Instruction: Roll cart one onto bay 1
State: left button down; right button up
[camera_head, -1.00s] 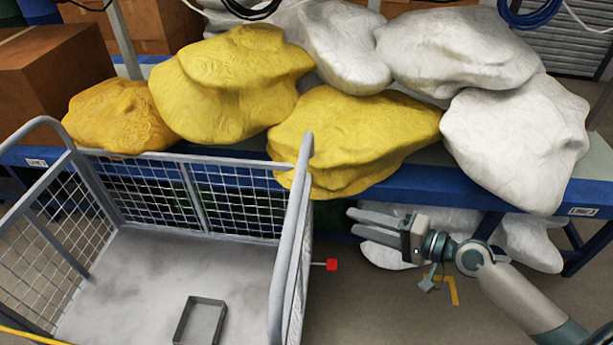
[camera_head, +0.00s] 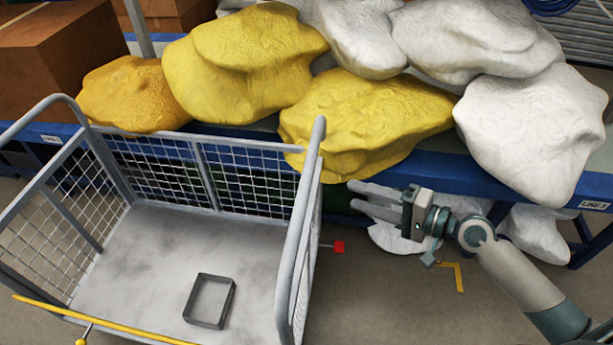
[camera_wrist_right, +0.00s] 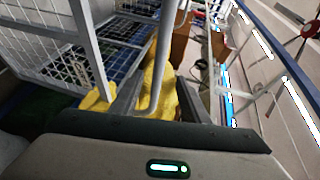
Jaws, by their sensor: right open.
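A grey mesh-sided cart (camera_head: 130,262) fills the lower left of the head view, with a small square metal frame (camera_head: 209,300) on its floor. A red knob (camera_head: 339,247) sticks out from its right side. My right gripper (camera_head: 362,198) is open and empty, right of the cart and apart from it, with its fingers pointing left. In the right wrist view, cart mesh (camera_wrist_right: 35,40) shows at the upper left, beyond the gripper. A yellow corner mark (camera_head: 458,275) lies on the floor right of the cart. My left gripper is out of view.
A blue-edged rack (camera_head: 425,178) behind the cart holds yellow sacks (camera_head: 375,118) and white sacks (camera_head: 525,130). More white sacks (camera_head: 535,235) lie under it. Brown boxes (camera_head: 50,65) stand at the far left. Floor right of the cart is open.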

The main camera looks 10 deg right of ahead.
jog(key=p, duration=0.2)
send_near(310, 177)
jog(key=x, duration=0.4)
jog(key=p+x, duration=0.1)
jog(key=x, duration=0.2)
jog(key=f+p+x, duration=0.1)
jog(key=x, duration=0.2)
jog(key=shift+w+a+f, duration=0.1)
jog(key=shift+w+a, duration=0.2)
jog(key=shift+a, duration=0.1)
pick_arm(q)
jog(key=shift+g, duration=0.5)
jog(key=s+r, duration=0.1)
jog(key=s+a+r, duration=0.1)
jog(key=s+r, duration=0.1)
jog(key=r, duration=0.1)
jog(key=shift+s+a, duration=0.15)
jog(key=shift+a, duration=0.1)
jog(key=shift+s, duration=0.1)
pick_arm(e)
grip_shut()
